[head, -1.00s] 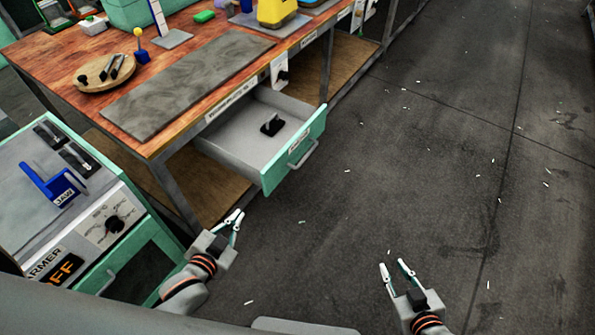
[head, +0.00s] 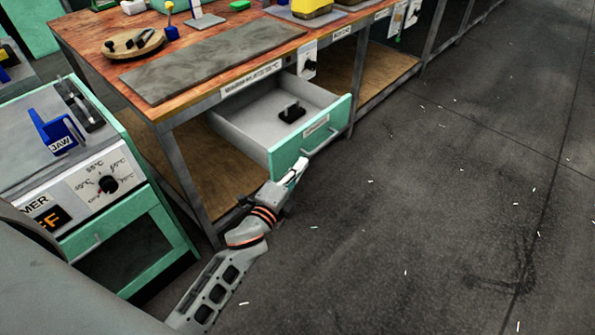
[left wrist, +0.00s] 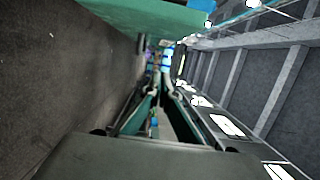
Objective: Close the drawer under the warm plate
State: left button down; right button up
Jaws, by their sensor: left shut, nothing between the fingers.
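The drawer under the warm plate stands open. Its green front (head: 286,155) carries a white label and a bar handle (head: 330,141), and a small black object (head: 291,113) lies inside. The warm plate (head: 205,65) is the grey slab on the bench above it. My left gripper (head: 298,167) is shut and empty, at the lower left part of the drawer front; I cannot tell whether it touches. In the left wrist view its fingers (left wrist: 163,82) show, with a green surface above, perhaps the drawer front. My right gripper is out of view.
A warmer (head: 70,185) with a dial, a green door and a blue jaw piece stands left of the bench. The bench leg (head: 190,180) and low wooden shelf (head: 235,180) are close to my left arm. The floor to the right is clear apart from small white bits.

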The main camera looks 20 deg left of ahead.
pick_arm(q)
jog(key=w+a, duration=0.1)
jog(key=w, duration=0.1)
jog(key=w+a, duration=0.1)
jog(key=w, duration=0.1)
jog(key=w+a, duration=0.1)
jog(key=w, duration=0.2)
jog(key=shift+w, duration=0.1)
jog(key=shift+f, duration=0.1)
